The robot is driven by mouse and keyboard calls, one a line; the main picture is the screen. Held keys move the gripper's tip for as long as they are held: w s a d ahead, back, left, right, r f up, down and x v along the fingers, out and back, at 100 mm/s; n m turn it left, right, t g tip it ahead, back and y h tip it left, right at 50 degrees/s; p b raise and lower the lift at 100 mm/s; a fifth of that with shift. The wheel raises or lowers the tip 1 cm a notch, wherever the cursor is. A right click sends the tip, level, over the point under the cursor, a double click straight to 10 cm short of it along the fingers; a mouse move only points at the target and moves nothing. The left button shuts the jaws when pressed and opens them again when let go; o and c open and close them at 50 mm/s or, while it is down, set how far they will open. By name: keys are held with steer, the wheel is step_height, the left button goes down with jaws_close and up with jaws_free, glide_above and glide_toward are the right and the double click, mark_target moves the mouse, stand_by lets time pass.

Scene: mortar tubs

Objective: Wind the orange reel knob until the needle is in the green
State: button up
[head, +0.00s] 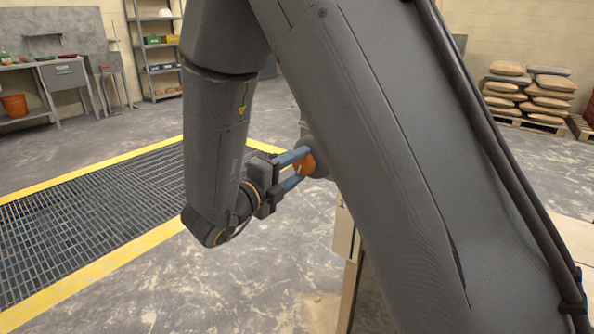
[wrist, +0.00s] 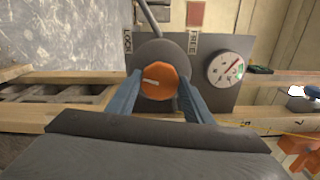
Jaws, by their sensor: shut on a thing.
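The orange reel knob (wrist: 159,81) faces the wrist camera on a round grey reel, with a pale mark pointing left. My gripper (wrist: 160,92) has its two blue fingers on either side of the knob and is shut on it. In the head view the gripper (head: 300,166) meets the knob (head: 308,164) from the left, and my arm hides much of the reel. A round white gauge (wrist: 227,69) with a red needle and a green patch sits right of the knob. The needle slants up to the right; whether it lies in the green is too small to tell.
A grey lever (wrist: 151,17) stands above the reel between LOCK (wrist: 128,44) and FREE (wrist: 193,42) labels. Timber rails (wrist: 60,78) flank the panel. A floor grating (head: 90,225) lies left; sacks (head: 520,90) are stacked at the back right. Floor near the gripper is clear.

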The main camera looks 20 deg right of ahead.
steer(key=shift+m, duration=0.3)
stand_by(0.4)
steer(key=o, duration=1)
steer(key=shift+o, duration=0.2)
steer(key=v, duration=0.7)
steer(key=shift+s+a+p, duration=0.3)
